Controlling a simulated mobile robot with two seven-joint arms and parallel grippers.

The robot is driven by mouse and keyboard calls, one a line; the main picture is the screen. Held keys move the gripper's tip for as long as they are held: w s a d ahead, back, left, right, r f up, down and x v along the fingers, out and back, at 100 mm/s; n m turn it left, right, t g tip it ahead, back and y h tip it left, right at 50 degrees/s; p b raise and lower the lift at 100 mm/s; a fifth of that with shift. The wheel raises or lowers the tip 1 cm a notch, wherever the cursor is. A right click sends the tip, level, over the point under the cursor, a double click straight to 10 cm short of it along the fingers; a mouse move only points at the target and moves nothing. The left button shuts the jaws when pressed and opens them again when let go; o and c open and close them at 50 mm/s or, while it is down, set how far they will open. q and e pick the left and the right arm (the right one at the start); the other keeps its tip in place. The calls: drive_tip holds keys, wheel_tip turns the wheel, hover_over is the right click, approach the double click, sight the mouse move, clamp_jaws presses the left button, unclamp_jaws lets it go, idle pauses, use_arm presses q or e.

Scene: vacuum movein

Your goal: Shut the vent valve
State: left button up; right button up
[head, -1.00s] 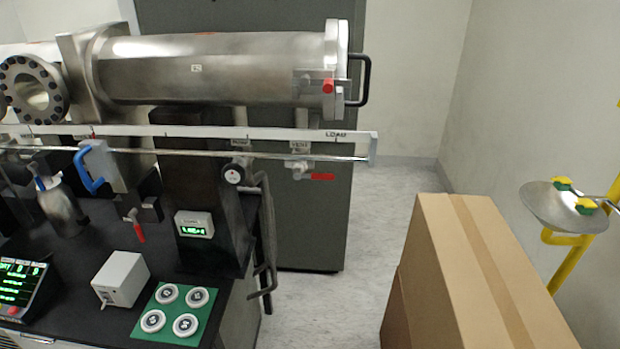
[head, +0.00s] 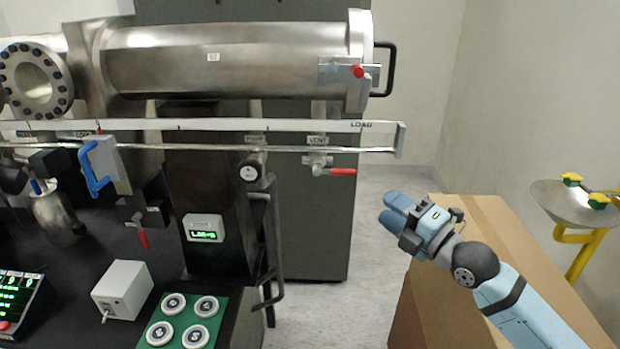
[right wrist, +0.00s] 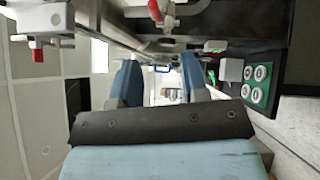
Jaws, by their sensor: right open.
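The vent valve (head: 319,163) hangs under the rail below the VENT label (head: 317,140) in the head view. Its red lever (head: 342,171) lies level and points right. My right gripper (head: 391,210) is open and empty, to the right of and below the lever, apart from it. In the right wrist view, its two blue fingers (right wrist: 160,78) are spread with nothing between them. A red handle (right wrist: 155,10) shows at the top of that view; I cannot tell which valve it belongs to. My left gripper is not in view.
A steel chamber (head: 230,60) with a black door handle (head: 384,70) is above the rail (head: 390,135). A cardboard box (head: 490,215) stands under my right arm. Another red lever (head: 143,239) points down at left. An eyewash basin (head: 560,205) is at far right.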

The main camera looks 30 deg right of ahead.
sight(343, 174)
drive_tip(key=p+x, duration=0.1)
drive_tip(key=x, duration=0.3)
drive_tip(key=p+x, duration=0.1)
drive_tip(key=x, duration=0.3)
drive_tip(key=r+p+x, duration=0.1)
drive_tip(key=x, duration=0.3)
drive_tip(key=shift+w+p, duration=0.15)
drive_tip(key=shift+p, duration=0.2)
drive_tip(key=shift+w+a, duration=0.25)
drive_tip(key=shift+w, duration=0.4)
drive_tip(key=shift+c, duration=0.4)
clamp_jaws()
